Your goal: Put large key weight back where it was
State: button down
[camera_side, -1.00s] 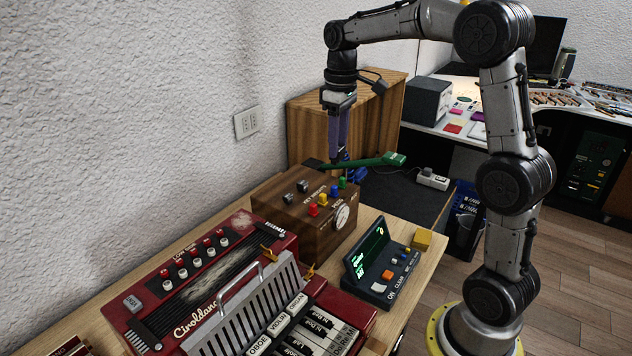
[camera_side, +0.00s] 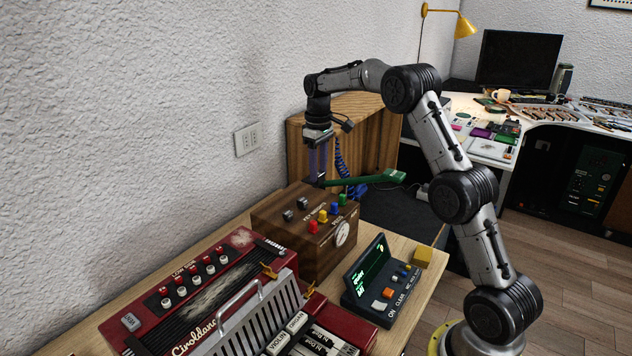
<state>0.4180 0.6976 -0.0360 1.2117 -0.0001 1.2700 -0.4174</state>
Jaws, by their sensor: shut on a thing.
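The wooden box (camera_side: 284,240) labelled for key weights stands on the desk. Two small dark grey weights (camera_side: 288,215) sit on its top, in a slanting row. My gripper (camera_side: 318,180) points down at the box's far edge, in line with that row. Its fingers are shut on a small dark piece, which I take for the large key weight. The piece is barely visible at the fingertips. I cannot tell whether it touches the box top, and its seat is hidden.
Several coloured knobs (camera_side: 323,216) stand along the box's front right edge. A red accordion (camera_side: 235,250) and a dark display unit (camera_side: 377,285) are in front.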

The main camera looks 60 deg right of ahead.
jog(key=shift+w+d+f, duration=0.25)
jog(key=shift+w+f, duration=0.3)
jog(key=shift+f, duration=1.65)
jog(key=shift+f, duration=0.1)
jog(key=shift+c, duration=2.2)
grip_release()
jog(key=shift+f, duration=0.1)
